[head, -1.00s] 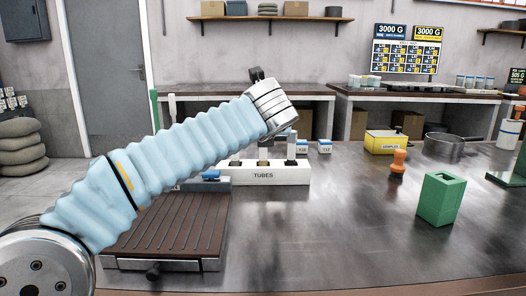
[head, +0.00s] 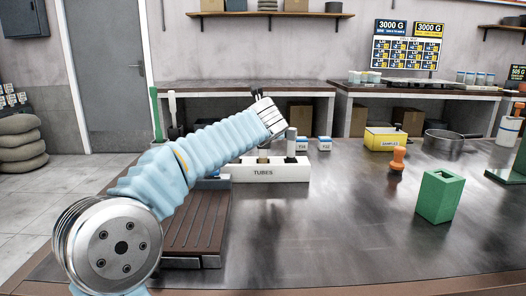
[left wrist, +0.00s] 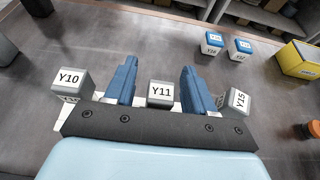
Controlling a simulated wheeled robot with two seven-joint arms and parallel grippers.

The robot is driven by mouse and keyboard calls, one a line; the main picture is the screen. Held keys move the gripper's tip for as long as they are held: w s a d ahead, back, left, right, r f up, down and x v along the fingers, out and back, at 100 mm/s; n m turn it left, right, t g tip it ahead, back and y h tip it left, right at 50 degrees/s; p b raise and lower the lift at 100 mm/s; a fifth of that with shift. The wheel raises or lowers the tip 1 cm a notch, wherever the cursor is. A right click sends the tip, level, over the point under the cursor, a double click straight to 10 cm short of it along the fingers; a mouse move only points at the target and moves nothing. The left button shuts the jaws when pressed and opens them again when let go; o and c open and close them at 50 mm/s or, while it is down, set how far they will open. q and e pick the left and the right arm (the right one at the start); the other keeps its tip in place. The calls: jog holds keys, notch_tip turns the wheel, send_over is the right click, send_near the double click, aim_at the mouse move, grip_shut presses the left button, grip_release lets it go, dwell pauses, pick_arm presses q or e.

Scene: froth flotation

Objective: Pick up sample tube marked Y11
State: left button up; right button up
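The white tube rack labelled TUBES (head: 263,174) stands on the dark metal table, partly behind my left arm in the head view. In the left wrist view, the grey-capped tube Y11 (left wrist: 160,92) stands between the two blue fingers of my left gripper (left wrist: 158,66). The fingers are spread apart, with visible gaps on both sides of Y11. Tube Y10 (left wrist: 71,81) is left of the fingers and tube Y15 (left wrist: 238,101) is to their right. My gripper's dark body hides the lower parts of the tubes. My right gripper is not in view.
Two blue-topped containers (head: 325,144) stand behind the rack. A yellow SAMPLES box (head: 385,140), an orange-handled object (head: 398,159), a green block holder (head: 440,196) and a pan (head: 444,142) are to the right. A brown ridged plate (head: 194,224) lies in front. The front middle table is clear.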

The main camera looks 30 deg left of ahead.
pick_arm(q)
grip_shut()
